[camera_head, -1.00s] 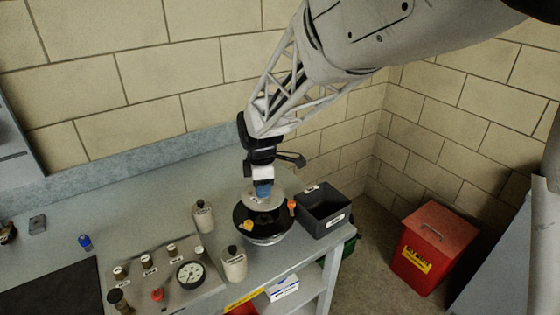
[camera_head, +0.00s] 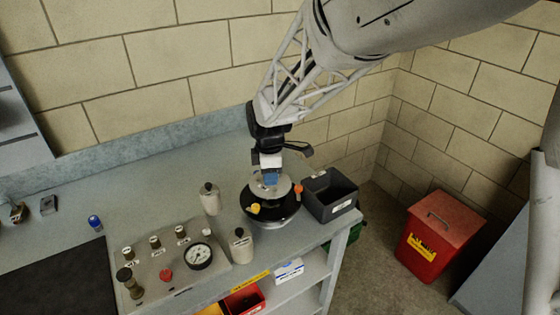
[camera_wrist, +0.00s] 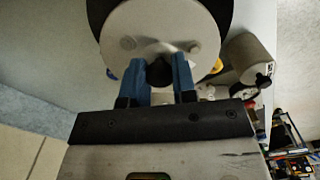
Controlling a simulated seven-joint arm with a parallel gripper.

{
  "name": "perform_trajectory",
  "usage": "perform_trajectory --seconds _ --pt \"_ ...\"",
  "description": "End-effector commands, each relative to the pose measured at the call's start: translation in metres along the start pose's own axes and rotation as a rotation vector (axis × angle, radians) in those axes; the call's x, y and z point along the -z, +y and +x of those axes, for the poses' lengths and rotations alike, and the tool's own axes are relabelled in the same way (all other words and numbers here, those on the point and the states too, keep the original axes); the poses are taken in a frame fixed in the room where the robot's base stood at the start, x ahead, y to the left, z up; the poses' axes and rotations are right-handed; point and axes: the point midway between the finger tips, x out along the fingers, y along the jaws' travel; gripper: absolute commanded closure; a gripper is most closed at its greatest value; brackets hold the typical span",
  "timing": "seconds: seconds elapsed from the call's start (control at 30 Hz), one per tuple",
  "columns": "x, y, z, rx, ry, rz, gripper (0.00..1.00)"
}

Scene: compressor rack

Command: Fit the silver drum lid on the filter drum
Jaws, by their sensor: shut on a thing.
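The silver drum lid (camera_head: 259,190) is a pale round disc above or on the filter drum (camera_head: 284,211), which has a wide black rim and a pale lower body. My gripper (camera_head: 271,181) points down with blue fingers shut on the lid's dark centre knob. In the wrist view the fingers (camera_wrist: 159,78) hold the knob (camera_wrist: 159,73) on both sides, and the lid (camera_wrist: 155,22) shows two small round studs. A yellow part (camera_head: 254,209) and an orange part (camera_head: 298,189) stand at the drum's rim. I cannot tell whether the lid touches the drum.
A black open bin (camera_head: 331,207) stands close right of the drum. Two pale canisters (camera_head: 210,199) (camera_head: 241,246) stand close on its left. A gauge panel (camera_head: 165,265) lies further left. The bench edge is near in front. A red waste bin (camera_head: 433,240) stands on the floor.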

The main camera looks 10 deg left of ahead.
Motion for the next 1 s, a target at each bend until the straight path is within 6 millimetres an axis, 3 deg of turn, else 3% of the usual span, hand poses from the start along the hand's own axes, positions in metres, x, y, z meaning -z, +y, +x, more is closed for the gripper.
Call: perform_trajectory --seconds 1.0 --pt "0.0 0.0 0.013 0.0 0.0 0.0 1.0"
